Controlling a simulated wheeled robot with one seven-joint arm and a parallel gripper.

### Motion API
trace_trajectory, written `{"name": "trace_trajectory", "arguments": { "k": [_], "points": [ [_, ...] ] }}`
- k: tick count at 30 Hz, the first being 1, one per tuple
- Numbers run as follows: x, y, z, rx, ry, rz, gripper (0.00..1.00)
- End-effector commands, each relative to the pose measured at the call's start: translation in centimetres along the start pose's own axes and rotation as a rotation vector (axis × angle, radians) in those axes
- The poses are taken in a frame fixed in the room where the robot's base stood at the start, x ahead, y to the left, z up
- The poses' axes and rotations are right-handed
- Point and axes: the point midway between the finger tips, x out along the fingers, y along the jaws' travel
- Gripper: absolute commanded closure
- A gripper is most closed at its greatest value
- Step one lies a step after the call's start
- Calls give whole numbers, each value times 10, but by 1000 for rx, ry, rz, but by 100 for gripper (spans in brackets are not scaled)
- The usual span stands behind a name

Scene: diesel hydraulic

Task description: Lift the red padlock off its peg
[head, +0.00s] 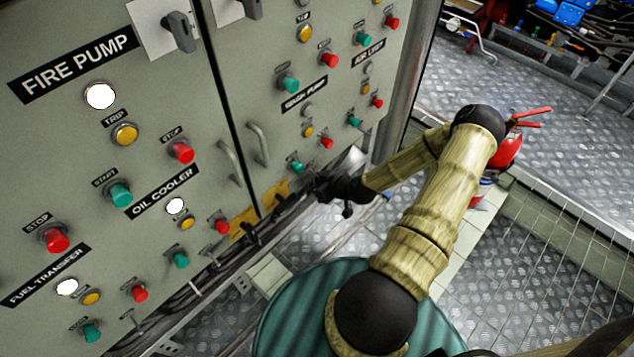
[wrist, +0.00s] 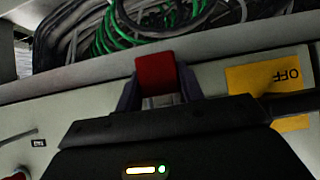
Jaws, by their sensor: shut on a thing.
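The red padlock (wrist: 156,72) shows in the wrist view as a red block between the two fingers of my gripper (wrist: 158,88). The gripper is shut on it, with a dark finger on each side. In the head view my gripper (head: 318,188) is at the lower edge of the grey control cabinet (head: 225,110), and I cannot make out the padlock there. The peg does not show clearly in either view, so I cannot tell whether the padlock still hangs on it.
Yellow labels (head: 243,222) are on the cabinet's lower edge; one reading OFF (wrist: 262,78) is right of the padlock. Green and grey cables (wrist: 140,25) run beyond it. A teal ribbed drum top (head: 290,315) is below my arm. A red fire extinguisher (head: 506,150) stands behind the arm.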

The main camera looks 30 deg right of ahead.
Motion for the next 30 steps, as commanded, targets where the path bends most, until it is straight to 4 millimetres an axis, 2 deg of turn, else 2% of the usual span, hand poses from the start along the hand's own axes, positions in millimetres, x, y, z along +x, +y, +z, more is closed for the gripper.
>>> {"name": "trace_trajectory", "arguments": {
  "k": [15, 30],
  "points": [
    [-8, 0, -11, -1, 0, 0, 80],
    [-11, 0, -9, 0, 0, 0, 80]
  ]
}}
